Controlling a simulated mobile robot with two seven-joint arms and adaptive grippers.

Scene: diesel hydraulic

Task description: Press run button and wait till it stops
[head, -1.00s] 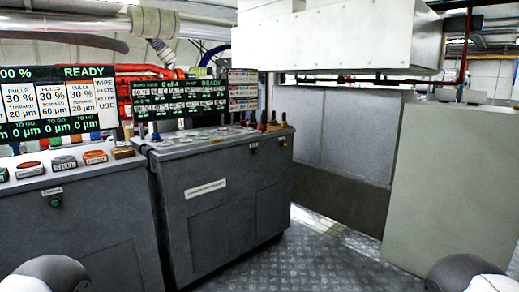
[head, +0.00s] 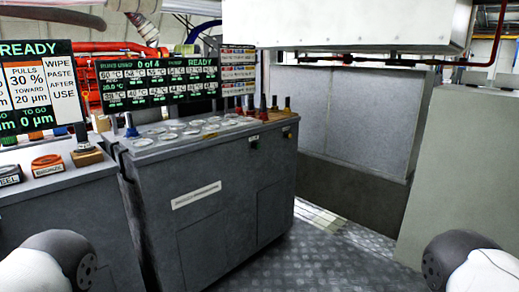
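A small dark green button (head: 254,145) sits high on the front of the grey middle console (head: 215,205), under a small label too small to read. I cannot tell whether it is the run button. A black display (head: 157,82) above this console reads "0 of 4" and temperatures in green and white. Neither of my grippers shows; only rounded parts of my arms are at the lower left and lower right.
Several coloured-handled tools stand at the middle console's right end. A grey cabinet (head: 465,160) is at right. Patterned metal floor (head: 320,262) lies open between.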

